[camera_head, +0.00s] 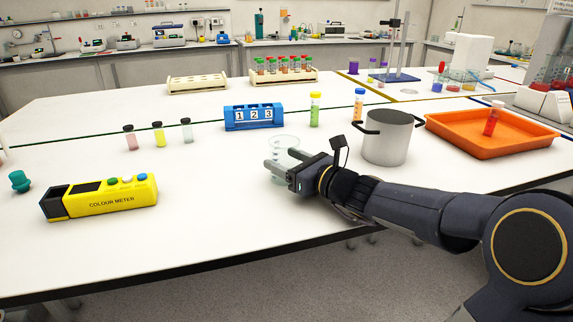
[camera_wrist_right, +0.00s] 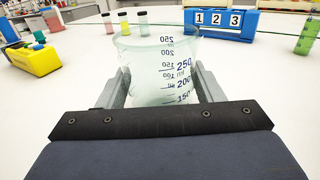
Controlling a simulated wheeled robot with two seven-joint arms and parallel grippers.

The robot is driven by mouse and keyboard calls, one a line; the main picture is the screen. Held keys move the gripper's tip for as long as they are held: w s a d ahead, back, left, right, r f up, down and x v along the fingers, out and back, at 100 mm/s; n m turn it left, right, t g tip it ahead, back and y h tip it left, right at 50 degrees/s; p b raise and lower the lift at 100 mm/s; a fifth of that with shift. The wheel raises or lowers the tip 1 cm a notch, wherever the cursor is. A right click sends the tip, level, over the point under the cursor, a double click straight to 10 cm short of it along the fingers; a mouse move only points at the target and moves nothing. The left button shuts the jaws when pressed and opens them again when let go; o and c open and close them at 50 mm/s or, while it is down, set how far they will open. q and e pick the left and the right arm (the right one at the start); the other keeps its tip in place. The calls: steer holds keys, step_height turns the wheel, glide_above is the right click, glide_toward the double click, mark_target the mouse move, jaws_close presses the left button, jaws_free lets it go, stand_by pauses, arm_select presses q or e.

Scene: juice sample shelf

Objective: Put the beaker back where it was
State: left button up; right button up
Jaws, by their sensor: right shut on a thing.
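The beaker (camera_head: 285,146) is clear glass with dark volume marks. It stands upright, or nearly so, between the fingers of my right gripper (camera_head: 281,168). In the right wrist view the beaker (camera_wrist_right: 158,75) fills the middle, with one finger against each side, and it looks empty. The right gripper is shut on it. I cannot tell whether its base touches the table. My left gripper is not in either view.
A steel pot (camera_head: 388,140) stands right of the gripper, beside an orange tray (camera_head: 480,150). A blue number block (camera_head: 254,117) and a green vial (camera_head: 315,110) stand behind. A yellow colour meter (camera_head: 100,196) lies left. The white table between meter and beaker is clear.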

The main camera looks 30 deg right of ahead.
steer(key=shift+f, duration=0.1)
steer(key=o, duration=0.6)
steer(key=shift+f, duration=0.1)
steer(key=o, duration=0.5)
steer(key=shift+r, duration=0.3)
steer(key=p+v, duration=0.1)
steer(key=v, duration=1.1)
steer(key=shift+p, duration=0.35)
